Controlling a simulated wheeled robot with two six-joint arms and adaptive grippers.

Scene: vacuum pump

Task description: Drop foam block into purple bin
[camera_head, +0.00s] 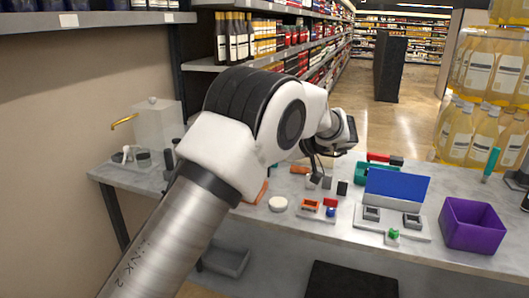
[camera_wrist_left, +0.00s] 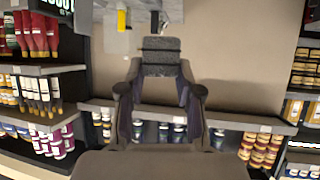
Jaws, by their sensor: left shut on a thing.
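My left gripper (camera_wrist_left: 160,75) is shut on a dark grey foam block (camera_wrist_left: 160,58) in the left wrist view. The block sits between its fingertips. In the head view my left arm reaches over the table, and its wrist largely hides the gripper. The purple bin (camera_head: 472,226) stands on the right part of the table. It is open at the top, and its visible inside looks empty. The left gripper is to the left of the bin and apart from it. A dark part at the right edge may be my right gripper (camera_head: 518,182), but its jaws cannot be made out.
A blue panel (camera_head: 396,187) stands upright behind a grey fixture (camera_head: 390,227), left of the bin. Small parts, including a white disc (camera_head: 278,204), lie mid-table. A clear tank (camera_head: 158,125) stands far left. Large yellow bottles (camera_head: 484,135) are stacked behind the table on the right.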

